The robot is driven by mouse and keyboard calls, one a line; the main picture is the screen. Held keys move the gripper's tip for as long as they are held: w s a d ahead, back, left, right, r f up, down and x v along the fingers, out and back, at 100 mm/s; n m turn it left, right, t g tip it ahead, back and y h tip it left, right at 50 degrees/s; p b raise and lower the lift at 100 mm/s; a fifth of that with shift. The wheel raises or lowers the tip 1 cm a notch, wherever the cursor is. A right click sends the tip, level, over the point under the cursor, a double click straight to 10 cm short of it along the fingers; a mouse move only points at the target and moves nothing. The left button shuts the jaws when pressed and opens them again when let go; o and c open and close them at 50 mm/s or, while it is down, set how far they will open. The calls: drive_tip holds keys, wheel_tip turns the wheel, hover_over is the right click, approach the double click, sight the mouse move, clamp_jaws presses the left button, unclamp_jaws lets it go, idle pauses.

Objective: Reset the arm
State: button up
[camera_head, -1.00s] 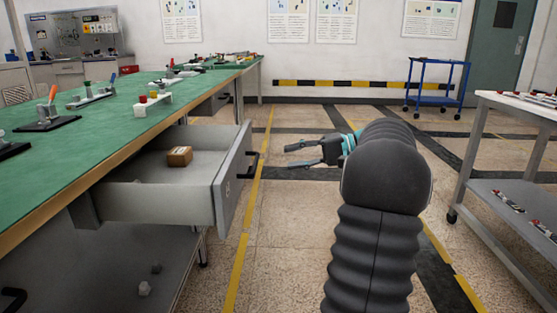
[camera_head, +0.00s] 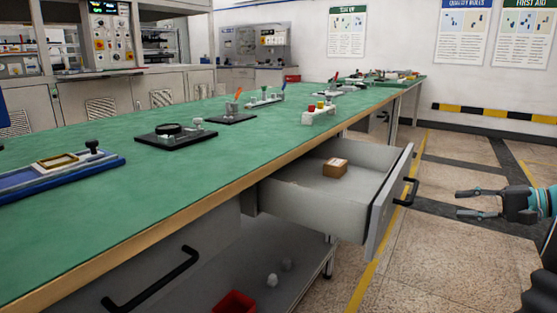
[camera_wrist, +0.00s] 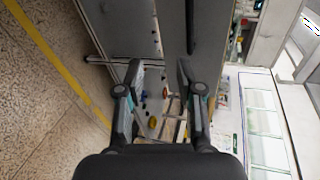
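My gripper (camera_head: 466,204) is at the right edge of the head view, over the floor to the right of the open drawer. Its two dark fingers are apart, pointing left, with nothing between them. The wrist view also shows the two fingers (camera_wrist: 159,70) spread and empty. Most of my arm lies outside the head view. The drawer (camera_head: 402,200) stands pulled out from the green-topped bench, and a small brown box (camera_head: 335,168) lies inside it. The gripper is apart from the drawer handle (camera_head: 406,192).
The green bench (camera_head: 215,165) carries several fixtures, including a blue tray (camera_head: 60,175) and a black-based one (camera_head: 176,134). A red bin (camera_head: 235,303) sits on the lower shelf. Open floor (camera_head: 450,255) lies right of the drawer.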

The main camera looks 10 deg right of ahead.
wheel_tip(320, 180, down, 9)
drive_tip(key=s+a+m+g+h, duration=0.1)
drive_tip(key=s+m+g+h, duration=0.1)
drive_tip(key=s+h, duration=0.1)
drive_tip(key=s+a+f+g+h+p, duration=0.25)
drive_tip(key=s+a+g, duration=0.2)
drive_tip(key=a, duration=0.45)
drive_tip(key=s+a+r+n+t+h+p, duration=0.1)
drive_tip(key=s+a+r+n+h+p, duration=0.1)
drive_tip(key=s+a, duration=0.5)
drive_tip(key=s+a+r+n+t+h+p, duration=0.1)
drive_tip(key=s+a+r+n+h+p, duration=0.2)
drive_tip(key=a, duration=1.4)
drive_tip(key=s+r+n+p, duration=0.1)
drive_tip(key=s+r+n, duration=0.2)
drive_tip(key=n, duration=0.3)
drive_tip(key=shift+s+r+n+p, duration=0.3)
drive_tip(key=shift+s+r, duration=0.1)
drive_tip(key=shift+r, duration=0.4)
